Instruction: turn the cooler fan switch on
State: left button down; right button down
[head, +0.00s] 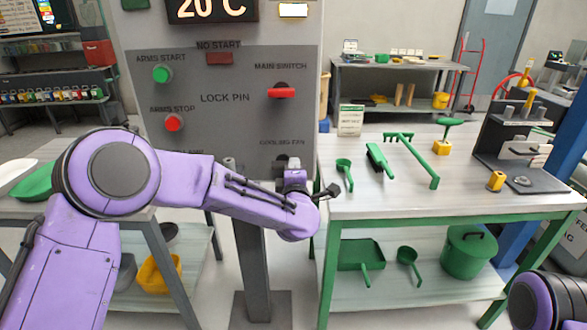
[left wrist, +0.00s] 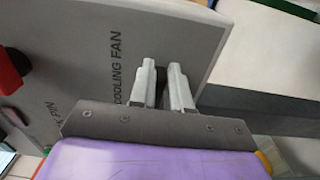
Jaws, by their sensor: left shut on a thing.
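The grey control panel (head: 222,115) stands in the middle of the head view, with a "COOLING FAN" label near its lower right corner. My left gripper (head: 291,162) is at the panel just below that label, and my forearm covers the area under it. In the left wrist view the two grey fingers (left wrist: 162,75) reach to the panel (left wrist: 140,50) beside the same label. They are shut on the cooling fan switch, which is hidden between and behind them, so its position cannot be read. My right gripper is not in view.
The panel also carries a green start button (head: 162,74), a red stop button (head: 173,123) and a red main switch (head: 282,93). A table (head: 380,200) with green tools stands close on the right. Another table (head: 145,212) is at the left.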

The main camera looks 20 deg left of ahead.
pick_arm(q)
jog(key=shift+r, duration=0.15)
jog(key=c, duration=1.1)
grip_release()
jog(key=shift+w, duration=0.1)
jog(key=b+v, duration=0.2)
jog(key=v, duration=0.8)
jog(key=shift+s, duration=0.3)
